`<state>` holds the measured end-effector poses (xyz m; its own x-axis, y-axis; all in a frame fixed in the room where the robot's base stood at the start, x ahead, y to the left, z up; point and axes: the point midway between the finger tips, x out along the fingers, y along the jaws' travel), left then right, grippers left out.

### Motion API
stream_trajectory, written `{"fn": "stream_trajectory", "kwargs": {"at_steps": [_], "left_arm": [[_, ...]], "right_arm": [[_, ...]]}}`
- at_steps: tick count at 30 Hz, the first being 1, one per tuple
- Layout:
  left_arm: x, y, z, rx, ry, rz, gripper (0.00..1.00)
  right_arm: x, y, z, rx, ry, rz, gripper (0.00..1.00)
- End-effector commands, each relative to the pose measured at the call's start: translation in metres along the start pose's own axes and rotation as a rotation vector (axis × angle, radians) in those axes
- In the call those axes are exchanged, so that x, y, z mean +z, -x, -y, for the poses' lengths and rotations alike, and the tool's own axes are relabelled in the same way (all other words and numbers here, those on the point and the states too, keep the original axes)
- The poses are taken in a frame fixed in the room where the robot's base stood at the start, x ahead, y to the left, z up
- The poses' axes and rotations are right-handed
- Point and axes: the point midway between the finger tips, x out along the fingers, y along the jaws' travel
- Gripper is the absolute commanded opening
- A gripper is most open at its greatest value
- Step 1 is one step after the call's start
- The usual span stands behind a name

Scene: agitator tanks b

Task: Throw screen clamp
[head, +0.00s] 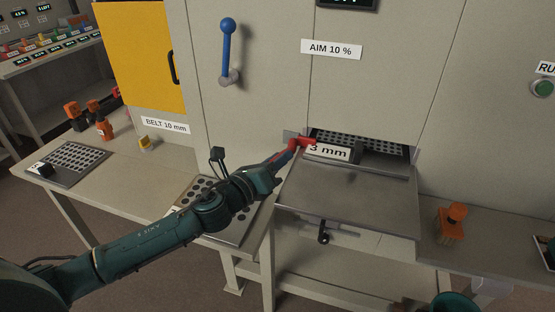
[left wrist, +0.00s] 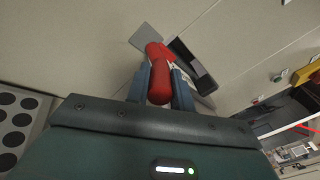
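The red screen clamp handle (head: 307,143) is at the left edge of the slot in the grey machine front. A screen plate labelled "3 mm" (head: 329,152) sits in that slot, with its perforated part (head: 370,146) reaching inside. My left gripper (head: 291,152) is at the red handle. In the left wrist view, the fingers of my left gripper (left wrist: 160,88) lie close on both sides of the red handle (left wrist: 159,76), which runs between them. The clamp's pivot is partly hidden. My right gripper is not in view.
A grey shelf (head: 350,205) juts out below the slot. Perforated plates lie on the left table (head: 70,165) and under my left arm (head: 240,228). A blue-knobbed lever (head: 227,50) is above left. An orange object (head: 452,220) stands on the right ledge.

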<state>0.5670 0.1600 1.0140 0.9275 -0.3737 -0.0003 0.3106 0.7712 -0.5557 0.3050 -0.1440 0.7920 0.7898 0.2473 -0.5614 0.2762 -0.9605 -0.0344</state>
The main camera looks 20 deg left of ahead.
Motion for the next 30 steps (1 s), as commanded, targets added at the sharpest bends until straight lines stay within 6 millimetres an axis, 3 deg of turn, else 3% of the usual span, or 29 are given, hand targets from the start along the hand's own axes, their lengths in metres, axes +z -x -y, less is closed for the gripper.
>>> {"fn": "stream_trajectory", "kwargs": {"at_steps": [8,21,30], "left_arm": [[0.000,0.000,0.000,0.000,0.000,0.000,0.00],[0.001,0.001,-0.002,-0.011,-0.002,-0.008,0.00],[0.008,0.002,-0.014,-0.126,-0.006,-0.085,0.00]], "right_arm": [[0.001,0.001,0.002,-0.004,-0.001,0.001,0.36],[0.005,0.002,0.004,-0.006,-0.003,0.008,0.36],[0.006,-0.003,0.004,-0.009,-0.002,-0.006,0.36]]}}
